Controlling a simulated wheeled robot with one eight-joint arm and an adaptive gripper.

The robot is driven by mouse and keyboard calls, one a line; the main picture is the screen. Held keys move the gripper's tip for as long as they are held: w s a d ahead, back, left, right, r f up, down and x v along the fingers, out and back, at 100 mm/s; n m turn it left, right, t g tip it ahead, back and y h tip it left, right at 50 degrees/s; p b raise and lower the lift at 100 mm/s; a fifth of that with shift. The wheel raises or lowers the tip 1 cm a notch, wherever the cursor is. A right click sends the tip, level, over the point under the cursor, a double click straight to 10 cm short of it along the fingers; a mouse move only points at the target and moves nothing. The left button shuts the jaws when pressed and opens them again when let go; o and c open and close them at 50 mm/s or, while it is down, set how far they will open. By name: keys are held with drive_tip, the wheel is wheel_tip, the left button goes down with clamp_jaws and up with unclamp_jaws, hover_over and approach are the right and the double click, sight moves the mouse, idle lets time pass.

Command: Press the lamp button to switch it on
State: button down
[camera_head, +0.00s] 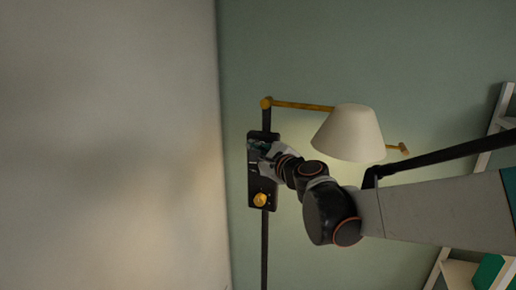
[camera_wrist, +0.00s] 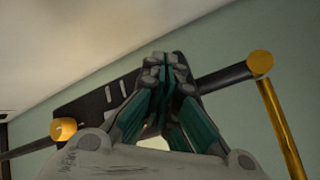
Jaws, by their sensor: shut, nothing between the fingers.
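The lamp has a pale cone shade (camera_head: 348,133) on a thin gold arm (camera_head: 303,106). A black panel (camera_head: 263,185) sits on its dark pole, with a round gold knob (camera_head: 260,200) near the lower end. The wrist view shows the panel (camera_wrist: 97,108) tilted, with small pale marks, and the knob (camera_wrist: 63,129) at left. My gripper (camera_head: 258,149) is at the panel's upper part, apart from the knob. In the wrist view my gripper (camera_wrist: 165,62) is shut and empty, its tips overlapping the panel. I cannot tell if they touch it. No separate button shows clearly; the fingers hide part of the panel.
The dark pole (camera_head: 265,245) runs on below the panel. A gold joint (camera_wrist: 260,63) and gold arm lie right of my fingers in the wrist view. A green wall (camera_head: 420,60) is behind. White shelving (camera_head: 458,274) stands at the right edge.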

drive_tip(key=shift+s+a, duration=0.1)
drive_tip(key=shift+s, duration=0.2)
drive_tip(key=s, duration=0.2)
drive_tip(key=s+a, duration=0.2)
drive_tip(key=s, duration=0.1)
drive_tip(key=shift+s, duration=0.3)
drive_tip(key=shift+f, duration=0.1)
idle(0.3)
drive_tip(key=s+d+f+n+g+h+b, duration=0.2)
drive_tip(key=s+d+f+n+b, duration=0.4)
drive_tip(key=f, duration=1)
drive_tip(key=s+d+f+n+g+h+b, duration=0.3)
drive_tip(key=s+d+f+n+b, duration=0.4)
drive_tip(key=s+f+b, duration=0.5)
drive_tip(key=s+d+f+n+g+h+b, duration=0.2)
drive_tip(key=s+d+f+n+b, duration=0.5)
drive_tip(key=f+b, duration=0.8)
drive_tip(key=s+f+n+g, duration=0.1)
drive_tip(key=s+f, duration=0.2)
drive_tip(key=f, duration=0.3)
drive_tip(key=shift+d+h+b, duration=0.25)
drive_tip(key=shift+h+b, duration=0.05)
